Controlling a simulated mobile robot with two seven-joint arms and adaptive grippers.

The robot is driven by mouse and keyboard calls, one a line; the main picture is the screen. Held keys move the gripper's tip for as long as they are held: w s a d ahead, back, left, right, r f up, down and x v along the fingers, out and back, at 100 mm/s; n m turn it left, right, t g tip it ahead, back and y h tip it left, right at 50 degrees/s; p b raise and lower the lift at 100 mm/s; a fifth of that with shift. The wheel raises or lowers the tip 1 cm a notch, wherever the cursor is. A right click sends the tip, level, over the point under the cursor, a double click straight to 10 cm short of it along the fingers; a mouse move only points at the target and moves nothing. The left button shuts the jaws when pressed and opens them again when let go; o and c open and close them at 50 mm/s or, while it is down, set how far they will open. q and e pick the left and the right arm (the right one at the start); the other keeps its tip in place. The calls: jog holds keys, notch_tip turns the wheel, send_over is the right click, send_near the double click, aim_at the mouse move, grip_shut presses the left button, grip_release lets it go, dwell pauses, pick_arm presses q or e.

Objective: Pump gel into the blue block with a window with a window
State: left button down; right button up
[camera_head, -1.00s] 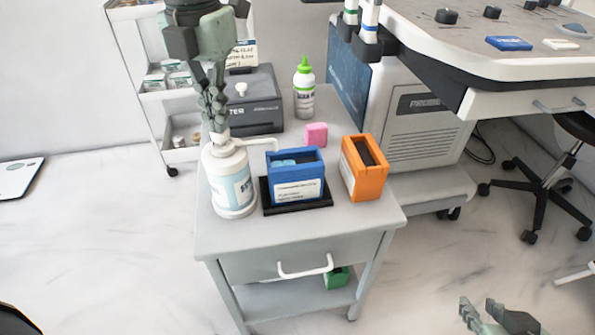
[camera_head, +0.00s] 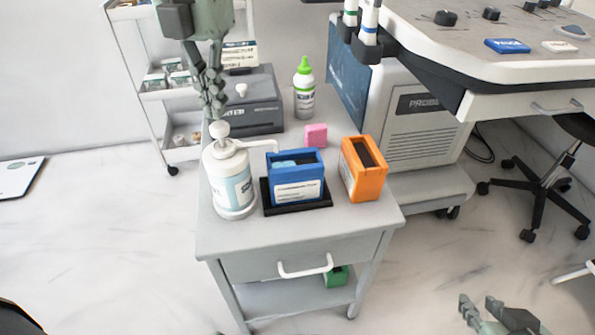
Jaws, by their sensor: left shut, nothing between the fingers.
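The white pump bottle (camera_head: 230,185) stands upright at the left of the small grey table. Its spout points right, over the near blue block. The blue block with a window (camera_head: 296,180) sits on a black tray (camera_head: 323,203) beside the bottle, with pale blue showing in its top opening. My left gripper (camera_head: 217,112) is shut and empty, pointing down just above the pump head (camera_head: 219,129), with a small gap visible between them. My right gripper (camera_head: 487,305) is at the bottom right edge, partly cut off, its two fingers apart, far from the table.
An orange block (camera_head: 363,170) stands right of the blue block. Behind are a pink block (camera_head: 316,135), a green-capped bottle (camera_head: 304,90) and a dark grey box (camera_head: 250,104). A large console (camera_head: 420,120) borders the table on the right.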

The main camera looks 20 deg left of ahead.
pick_arm(q)
jog(key=shift+r, duration=0.15)
notch_tip(320, 180, up, 6)
jog(key=p, duration=0.3)
dwell(0.5)
dwell(0.3)
